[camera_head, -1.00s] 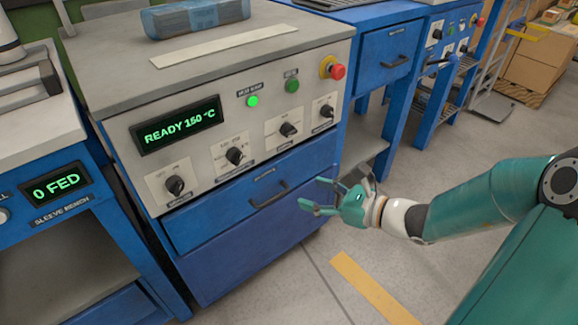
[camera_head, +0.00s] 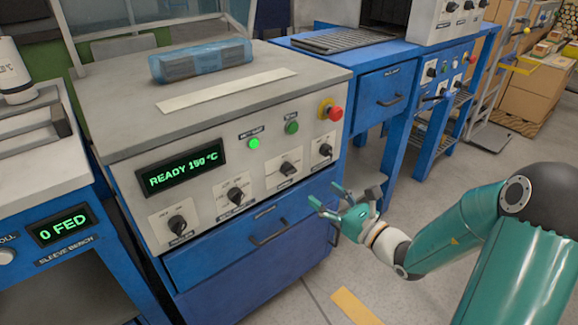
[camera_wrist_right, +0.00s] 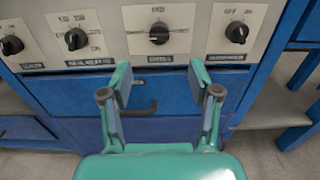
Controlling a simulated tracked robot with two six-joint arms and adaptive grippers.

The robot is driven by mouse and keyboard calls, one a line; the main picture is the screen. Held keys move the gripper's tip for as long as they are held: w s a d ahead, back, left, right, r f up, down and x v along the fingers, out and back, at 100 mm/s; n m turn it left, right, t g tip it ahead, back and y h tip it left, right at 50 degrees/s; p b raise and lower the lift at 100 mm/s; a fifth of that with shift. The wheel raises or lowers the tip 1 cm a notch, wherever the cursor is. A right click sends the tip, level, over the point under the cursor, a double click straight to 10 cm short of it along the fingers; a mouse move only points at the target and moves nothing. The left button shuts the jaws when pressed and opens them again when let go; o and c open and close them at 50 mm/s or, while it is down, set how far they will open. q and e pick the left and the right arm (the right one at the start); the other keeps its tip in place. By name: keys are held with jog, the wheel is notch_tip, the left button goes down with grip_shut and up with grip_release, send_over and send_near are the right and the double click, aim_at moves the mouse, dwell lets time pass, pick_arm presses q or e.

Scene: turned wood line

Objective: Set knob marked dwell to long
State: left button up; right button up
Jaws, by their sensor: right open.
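The control panel of the blue-and-grey machine (camera_head: 150,215) carries a row of black knobs. The third knob from the left (camera_head: 288,168) has a small plate; in the right wrist view this knob (camera_wrist_right: 159,33) has a mark like "MED" above it. It seems to be the dwell knob, but its lower label is too blurred to read surely. Its pointer direction is unclear. My right gripper (camera_head: 325,196) is open and empty, in front of the drawer and below the knobs. In the wrist view its open fingers (camera_wrist_right: 160,82) sit below the third knob, apart from it. My left gripper is out of view.
Other knobs flank it: the far-left (camera_head: 177,225), second (camera_head: 235,195) and far-right (camera_head: 325,150). A red button (camera_head: 335,113) sits at the panel's upper right. A drawer handle (camera_head: 270,235) juts out below the panel. Open floor lies to the right.

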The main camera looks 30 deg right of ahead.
aim_at(293, 173)
jog(key=w, duration=0.4)
jog(key=w+b, duration=0.1)
jog(key=w, duration=0.3)
jog(key=w+a, duration=0.1)
jog(key=w, duration=0.3)
jog(key=shift+w+f, duration=0.1)
jog(key=shift+f, duration=0.1)
